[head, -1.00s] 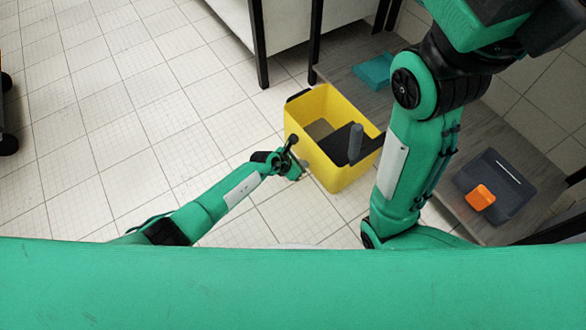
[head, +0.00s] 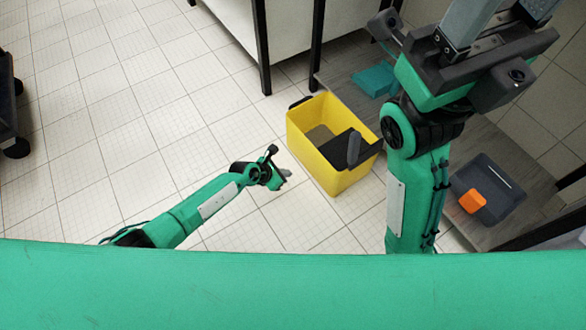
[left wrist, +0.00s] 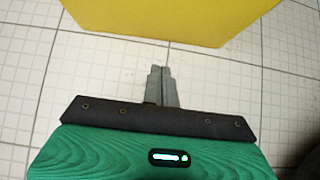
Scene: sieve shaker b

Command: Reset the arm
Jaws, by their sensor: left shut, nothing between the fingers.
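My left gripper (head: 286,173) is low over the tiled floor, just left of the yellow bin in the head view. It is shut and empty. In the left wrist view its two grey fingers (left wrist: 161,88) lie together, pointing toward the bin's yellow wall (left wrist: 170,18), with floor showing between. My right arm rises at the right of the head view. Its gripper (head: 505,12) is at the top right, with its grey fingers apart and their tips cut off by the frame. It holds nothing that I can see.
The yellow bin (head: 337,178) stands on the floor with a dark, grey-handled item (head: 352,152) in it. A dark tray (head: 500,205) with an orange block (head: 472,202) and a teal item (head: 374,80) lie on a grey surface.

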